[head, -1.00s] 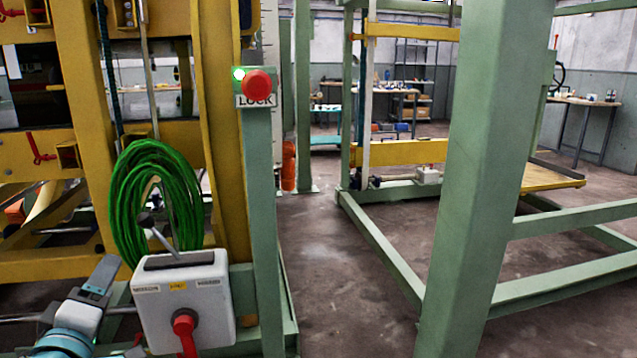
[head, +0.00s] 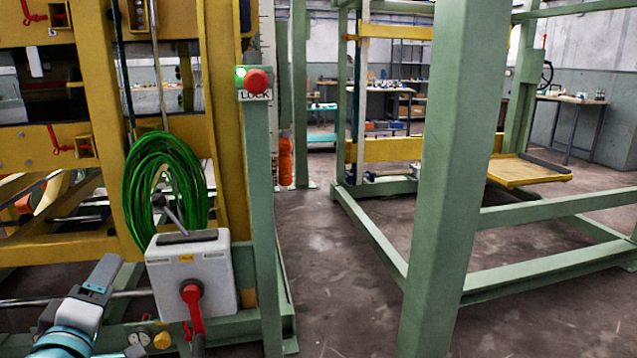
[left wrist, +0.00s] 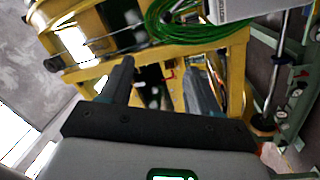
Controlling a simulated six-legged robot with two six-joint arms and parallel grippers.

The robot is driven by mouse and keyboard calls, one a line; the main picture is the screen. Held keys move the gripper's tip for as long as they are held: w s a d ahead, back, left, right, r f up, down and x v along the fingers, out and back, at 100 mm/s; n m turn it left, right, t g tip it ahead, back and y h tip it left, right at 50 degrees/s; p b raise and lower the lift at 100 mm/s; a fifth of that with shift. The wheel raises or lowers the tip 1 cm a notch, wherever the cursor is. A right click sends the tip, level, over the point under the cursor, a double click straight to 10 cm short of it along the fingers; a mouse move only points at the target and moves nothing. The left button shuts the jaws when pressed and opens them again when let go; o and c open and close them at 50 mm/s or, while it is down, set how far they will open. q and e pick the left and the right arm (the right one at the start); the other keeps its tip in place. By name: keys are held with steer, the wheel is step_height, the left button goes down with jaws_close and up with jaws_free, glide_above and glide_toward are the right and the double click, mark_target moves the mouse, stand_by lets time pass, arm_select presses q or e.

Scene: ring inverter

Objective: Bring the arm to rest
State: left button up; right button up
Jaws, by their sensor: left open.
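My left arm (head: 65,335) comes in at the bottom left of the head view, with its gripper (head: 105,272) beside the left side of a grey control box. The left wrist view shows its two dark fingers (left wrist: 160,82) spread apart with nothing between them. The control box (head: 210,272) has a lever (head: 172,212) on top and a red rotary handle (head: 194,305) on its front. The gripper appears apart from the box, but the exact distance is unclear. My right gripper is not in view.
A green cable coil (head: 135,195) hangs behind the box on the yellow frame (head: 87,110). A red LOCK button (head: 257,83) with a lit green lamp tops a green post (head: 262,190). A thick green post (head: 450,180) stands right. Floor (head: 330,260) between the posts is clear.

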arm_select(q)
steer(key=w+d+f+m+g+h, duration=0.1)
steer(key=w+d+f+g, duration=0.1)
steer(key=f, duration=0.6)
steer(key=w+d+f+g+h, duration=0.1)
steer(key=w+d+f, duration=0.15)
steer(key=f, duration=0.55)
steer(key=s+d+f+m+g+h, duration=0.1)
steer(key=s+d+f+g, duration=0.15)
steer(key=f, duration=0.45)
steer(key=s+d+f+m+g+h, duration=0.1)
steer(key=s+d+f+g, duration=0.15)
steer(key=f, duration=0.45)
steer(key=s+d+f+g+h, duration=0.1)
steer(key=s+d+f+g, duration=0.15)
steer(key=f, duration=0.45)
steer(key=s+d+f+m+g+h, duration=0.1)
steer(key=s+d+f+m+g, duration=0.3)
steer(key=s+f, duration=0.45)
steer(key=s+d+f+m+g+h, duration=0.1)
steer(key=s+d+f+m+g, duration=0.35)
steer(key=s, duration=0.65)
step_height(320, 180, up, 32)
steer(key=d+p, duration=0.1)
steer(key=p, duration=3.1)
steer(key=shift+s+d+f+m+p, duration=0.15)
steer(key=shift+s+d+m+p, duration=0.05)
steer(key=shift+s+m+p, duration=0.2)
